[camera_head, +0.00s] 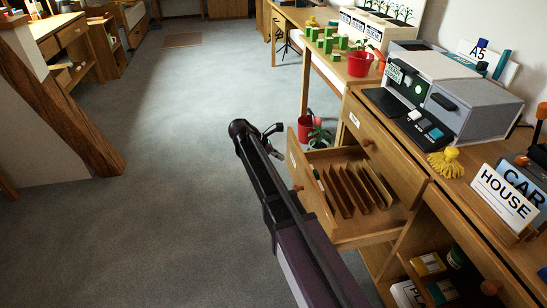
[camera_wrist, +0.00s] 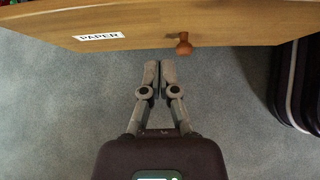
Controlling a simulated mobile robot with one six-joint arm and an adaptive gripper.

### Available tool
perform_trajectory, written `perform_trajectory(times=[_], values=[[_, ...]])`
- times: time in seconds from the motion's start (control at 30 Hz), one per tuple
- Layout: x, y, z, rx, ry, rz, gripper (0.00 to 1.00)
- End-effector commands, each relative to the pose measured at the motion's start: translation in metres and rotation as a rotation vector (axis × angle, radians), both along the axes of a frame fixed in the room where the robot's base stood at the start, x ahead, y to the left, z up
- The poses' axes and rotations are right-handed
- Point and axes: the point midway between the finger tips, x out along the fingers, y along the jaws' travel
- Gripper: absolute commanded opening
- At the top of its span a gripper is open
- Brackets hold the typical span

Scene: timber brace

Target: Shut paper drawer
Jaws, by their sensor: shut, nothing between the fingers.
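The paper drawer (camera_head: 345,232) is pulled out of the wooden desk in the head view, with several upright brown dividers (camera_head: 357,188) inside. Its front shows close up in the wrist view (camera_wrist: 235,22), with a white PAPER label (camera_wrist: 98,37) and a round wooden knob (camera_wrist: 184,44). My gripper (camera_head: 274,142) is just outside the drawer front in the head view. In the wrist view my gripper (camera_wrist: 160,66) has its fingers together and empty, pointing at the front, left of the knob. I cannot tell whether the tips touch it.
The desktop carries a grey machine (camera_head: 425,90), a yellow brush (camera_head: 446,162) and a HOUSE sign (camera_head: 505,195). A red pot (camera_head: 305,128) stands beyond the drawer. The grey floor (camera_head: 190,180) to the left is clear.

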Motion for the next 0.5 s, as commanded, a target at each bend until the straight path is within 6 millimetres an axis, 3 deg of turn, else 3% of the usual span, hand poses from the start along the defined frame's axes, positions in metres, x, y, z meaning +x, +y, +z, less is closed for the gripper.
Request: perform_trajectory(times=[0.33,0.5], values=[[0.003,-0.026,-0.03,0.0,0.0,-0.001,0.0],[0.006,-0.048,-0.025,0.0,0.0,-0.003,0.0]])
